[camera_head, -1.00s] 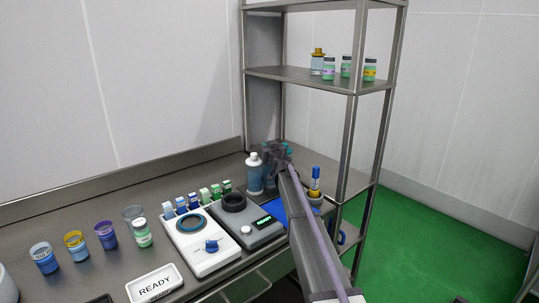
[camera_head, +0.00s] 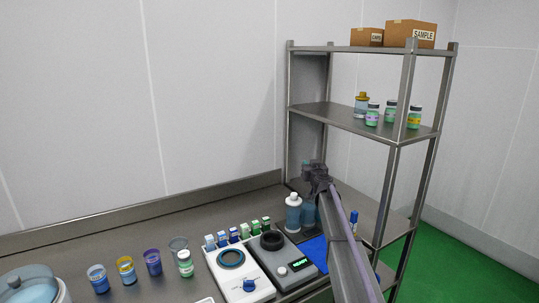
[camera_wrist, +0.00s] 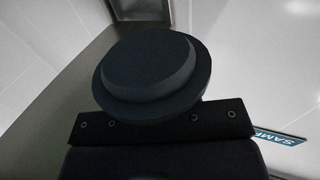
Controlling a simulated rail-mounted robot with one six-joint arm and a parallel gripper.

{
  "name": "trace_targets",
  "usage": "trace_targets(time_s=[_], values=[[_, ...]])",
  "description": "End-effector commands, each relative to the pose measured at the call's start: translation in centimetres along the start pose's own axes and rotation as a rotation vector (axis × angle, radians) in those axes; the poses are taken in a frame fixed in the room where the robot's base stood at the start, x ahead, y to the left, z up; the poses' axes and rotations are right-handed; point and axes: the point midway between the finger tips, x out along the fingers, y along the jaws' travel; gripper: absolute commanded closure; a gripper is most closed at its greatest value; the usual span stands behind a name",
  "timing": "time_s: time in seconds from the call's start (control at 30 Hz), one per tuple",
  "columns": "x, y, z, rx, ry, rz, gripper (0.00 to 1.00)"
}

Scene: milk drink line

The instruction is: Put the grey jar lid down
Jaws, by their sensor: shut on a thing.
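The grey jar lid (camera_wrist: 150,72) shows large in the wrist view as a dark, round, stepped disc with a wide rim, just beyond the dark plate of my gripper (camera_wrist: 162,108). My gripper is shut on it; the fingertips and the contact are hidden. In the head view my gripper (camera_head: 316,174) is raised above the back right of the bench (camera_head: 150,228), in front of the shelf rack. The lid is too small to make out clearly there.
A bottle (camera_head: 293,214) stands below my gripper, close to the scale (camera_head: 281,263). A white device (camera_head: 237,272), several small vials and cups stand leftward. A large jar (camera_head: 35,285) is at bottom left. The rack (camera_head: 403,152) holds jars and cardboard boxes (camera_head: 410,35).

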Motion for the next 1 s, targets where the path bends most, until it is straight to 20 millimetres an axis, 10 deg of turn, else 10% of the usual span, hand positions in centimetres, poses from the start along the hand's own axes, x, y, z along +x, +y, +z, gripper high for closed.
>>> trace_targets(time_s=[0.3, 1.0], values=[[0.0, 0.0, 0.4, 0.000, 0.000, 0.000, 1.00], [0.0, 0.0, 10.1, 0.000, 0.000, 0.000, 1.00]])
